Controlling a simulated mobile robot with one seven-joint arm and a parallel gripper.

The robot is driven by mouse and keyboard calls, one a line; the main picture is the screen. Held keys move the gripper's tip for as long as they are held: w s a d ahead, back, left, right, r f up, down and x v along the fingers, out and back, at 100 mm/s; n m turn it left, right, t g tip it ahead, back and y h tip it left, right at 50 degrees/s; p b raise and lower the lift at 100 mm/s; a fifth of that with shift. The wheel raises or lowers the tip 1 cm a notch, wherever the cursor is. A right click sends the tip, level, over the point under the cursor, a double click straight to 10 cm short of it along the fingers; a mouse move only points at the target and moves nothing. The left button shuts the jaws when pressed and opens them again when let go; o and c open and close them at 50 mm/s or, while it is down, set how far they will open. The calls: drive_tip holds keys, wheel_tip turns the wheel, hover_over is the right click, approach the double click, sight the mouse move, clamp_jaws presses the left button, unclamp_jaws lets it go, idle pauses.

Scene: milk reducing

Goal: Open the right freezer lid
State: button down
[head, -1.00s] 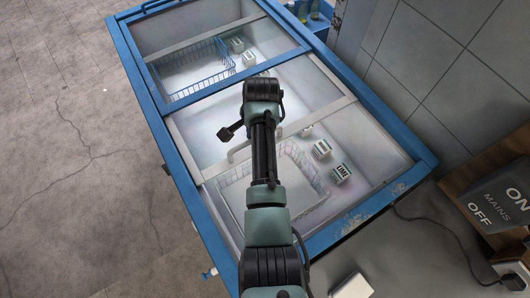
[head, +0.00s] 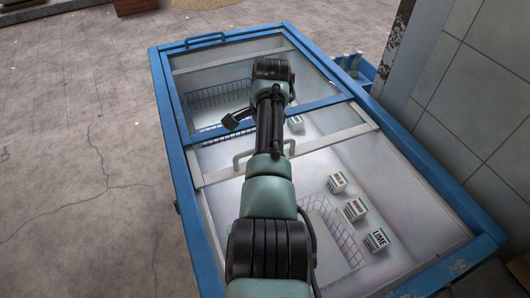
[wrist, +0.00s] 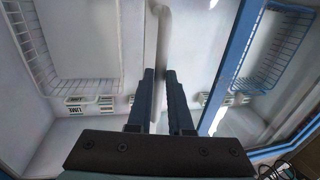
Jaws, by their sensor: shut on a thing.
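The freezer (head: 487,243) is a blue-framed chest with two sliding lids. The right lid appears to be the grey-framed one, whose near bar (head: 342,138) carries a pale curved handle (head: 238,160). This lid lies largely overlapped with the blue-framed lid (head: 333,103) at the far half. The near half is uncovered. In the wrist view, my gripper (wrist: 160,72) is shut on the handle (wrist: 161,22). In the head view my arm hides the fingertips and the handle's middle.
The open half holds a wire basket (head: 345,243) and several small cartons, one marked LIME (head: 376,240). Another basket (head: 212,97) lies under the lids. A tiled wall (head: 450,105) stands close on the right. The floor at left (head: 80,150) is clear.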

drive_tip(key=shift+w+r, duration=0.1)
drive_tip(key=c, duration=0.8)
unclamp_jaws()
drive_tip(key=shift+c, duration=0.2)
wheel_tip(320, 180, up, 13)
drive_tip(key=s, duration=0.2)
drive_tip(key=shift+s+d+f, duration=0.2)
drive_tip(key=shift+d, duration=0.2)
